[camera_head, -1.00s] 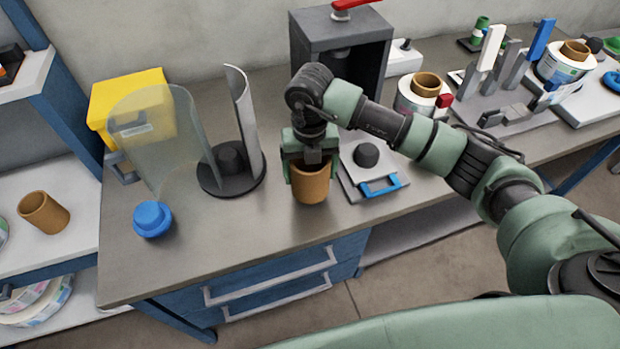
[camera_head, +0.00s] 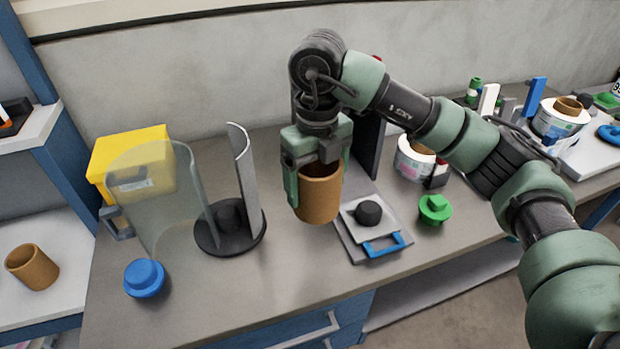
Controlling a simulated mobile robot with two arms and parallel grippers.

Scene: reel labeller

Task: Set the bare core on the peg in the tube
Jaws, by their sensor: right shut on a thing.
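My right gripper (camera_head: 318,166) is shut on the bare core (camera_head: 319,196), a brown cardboard ring. It holds the core upright, apparently above the bench, to the right of the tube. The tube (camera_head: 155,195) has a clear curved wall on the left and a grey curved wall on the right, with an open gap at the front. Its round black base (camera_head: 215,240) carries a short dark peg (camera_head: 229,213) in the middle. The core is apart from the peg and the tube walls. My left gripper is not in view.
A blue knobbed cap (camera_head: 144,279) lies in front of the tube and a yellow box (camera_head: 130,160) stands behind it. A plate with a dark knob and blue handle (camera_head: 383,246) and a green cap (camera_head: 434,209) are on the right. Another brown core (camera_head: 32,267) lies on the left shelf.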

